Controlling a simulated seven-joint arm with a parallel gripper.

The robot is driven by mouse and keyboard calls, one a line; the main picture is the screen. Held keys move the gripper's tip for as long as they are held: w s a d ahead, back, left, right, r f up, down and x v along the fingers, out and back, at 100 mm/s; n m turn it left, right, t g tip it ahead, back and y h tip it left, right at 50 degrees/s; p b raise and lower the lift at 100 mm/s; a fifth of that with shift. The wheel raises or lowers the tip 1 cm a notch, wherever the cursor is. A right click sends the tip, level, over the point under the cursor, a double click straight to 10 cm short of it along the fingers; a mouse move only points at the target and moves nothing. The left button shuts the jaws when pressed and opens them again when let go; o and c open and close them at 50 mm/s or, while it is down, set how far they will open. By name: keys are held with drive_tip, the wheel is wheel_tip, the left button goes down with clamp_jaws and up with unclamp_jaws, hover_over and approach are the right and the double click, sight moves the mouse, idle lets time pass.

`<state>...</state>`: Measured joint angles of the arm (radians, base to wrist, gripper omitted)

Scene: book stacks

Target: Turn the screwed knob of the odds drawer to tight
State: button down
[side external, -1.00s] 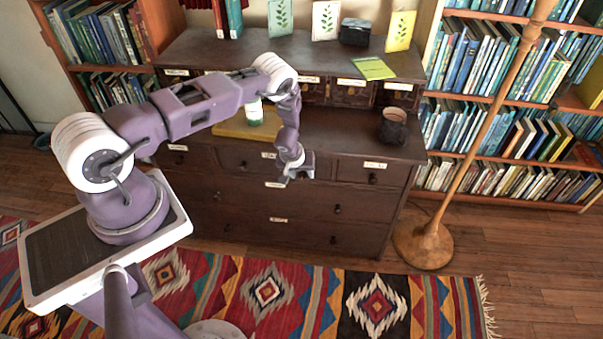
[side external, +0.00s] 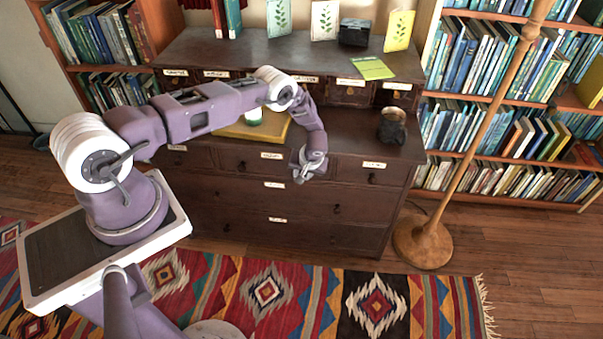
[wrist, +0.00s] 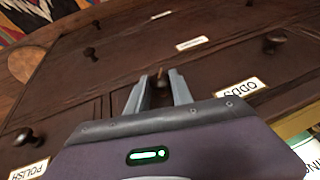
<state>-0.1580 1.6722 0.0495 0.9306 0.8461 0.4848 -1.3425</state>
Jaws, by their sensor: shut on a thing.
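The odds drawer (side external: 255,166) is the middle one in the top row of the dark dresser. Its ODDS label (wrist: 241,90) shows right of my fingers in the wrist view, turned upside down. My gripper (wrist: 160,86) is shut on a knob (wrist: 162,77) of this drawer, one finger on each side. Most of the knob is hidden between the fingers. In the side view my gripper (side external: 301,178) is at the right part of the drawer front and covers this knob. Another knob (side external: 242,165) of the drawer shows at its left. I cannot read the knob's tightness.
The POLISH drawer's knob (wrist: 22,137) is beside the odds drawer. A dark mug (side external: 391,127) and a yellow book (side external: 238,131) are on the dresser top. A wooden lamp stand (side external: 425,240) is at right.

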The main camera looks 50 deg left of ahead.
drive_tip(key=shift+w+g+y, duration=0.15)
drive_tip(key=shift+g+y, duration=0.35)
drive_tip(key=shift+w+a+m+g+y, duration=0.1)
drive_tip(key=shift+a+m+g+y, duration=0.2)
drive_tip(key=shift+g+y, duration=0.35)
drive_tip(key=shift+d, duration=0.35)
drive_tip(key=c, duration=1.3)
unclamp_jaws()
drive_tip(key=shift+o, duration=0.9)
drive_tip(key=shift+d, duration=0.15)
